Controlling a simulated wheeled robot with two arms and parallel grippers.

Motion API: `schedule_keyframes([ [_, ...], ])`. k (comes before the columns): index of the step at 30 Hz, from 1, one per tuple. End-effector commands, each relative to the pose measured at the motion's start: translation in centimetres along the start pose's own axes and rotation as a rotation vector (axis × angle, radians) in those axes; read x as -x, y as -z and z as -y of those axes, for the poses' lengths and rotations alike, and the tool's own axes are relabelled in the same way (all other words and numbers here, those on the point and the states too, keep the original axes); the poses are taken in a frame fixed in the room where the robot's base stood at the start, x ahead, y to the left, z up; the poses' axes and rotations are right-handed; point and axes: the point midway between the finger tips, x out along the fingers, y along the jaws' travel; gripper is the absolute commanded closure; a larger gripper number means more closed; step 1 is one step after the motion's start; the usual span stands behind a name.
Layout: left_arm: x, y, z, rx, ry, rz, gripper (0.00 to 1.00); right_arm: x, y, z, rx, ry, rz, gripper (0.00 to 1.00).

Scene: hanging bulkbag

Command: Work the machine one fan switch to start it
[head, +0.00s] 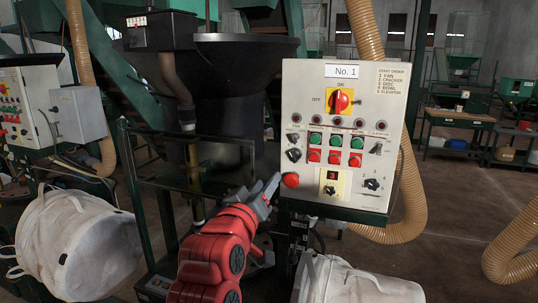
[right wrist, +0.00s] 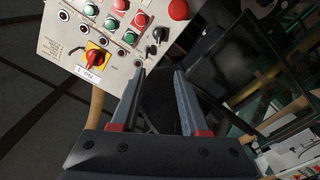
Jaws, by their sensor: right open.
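The machine one control panel (head: 360,205), labelled "No. 1", faces me in the head view. The right wrist view shows these black knobs (right wrist: 157,35) on the upside-down panel, beyond the fingers. My right gripper (head: 271,190) is open and empty, below and left of the knobs, near the red mushroom button (head: 291,180). Its fingers (right wrist: 161,72) show apart. My left gripper is out of view.
Green and red push buttons (head: 335,141) and a red main switch on yellow (head: 341,101) share the panel. A black hopper (head: 245,80) on a green frame stands left behind. A tan hose (head: 414,200) curves at the right.

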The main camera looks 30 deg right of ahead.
Motion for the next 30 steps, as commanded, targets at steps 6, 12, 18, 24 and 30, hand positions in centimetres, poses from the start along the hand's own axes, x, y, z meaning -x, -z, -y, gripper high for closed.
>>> schedule_keyframes([
  [6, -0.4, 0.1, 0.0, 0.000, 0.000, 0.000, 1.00, -0.7, -0.6, -0.9, -0.024, -0.002, 0.046, 0.55],
  [12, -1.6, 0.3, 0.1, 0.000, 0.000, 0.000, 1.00, -4.6, -0.5, -1.1, -0.023, -0.001, 0.046, 0.55],
  [18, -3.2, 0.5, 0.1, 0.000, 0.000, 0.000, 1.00, -9.5, -0.7, -1.1, -0.024, -0.001, 0.045, 0.55],
  [24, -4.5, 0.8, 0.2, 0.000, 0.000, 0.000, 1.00, -13.8, -0.8, -1.1, -0.023, -0.002, 0.044, 0.55],
  [30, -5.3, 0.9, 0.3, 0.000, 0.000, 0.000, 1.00, -16.4, -1.0, -0.9, -0.024, 0.000, 0.040, 0.55],
])
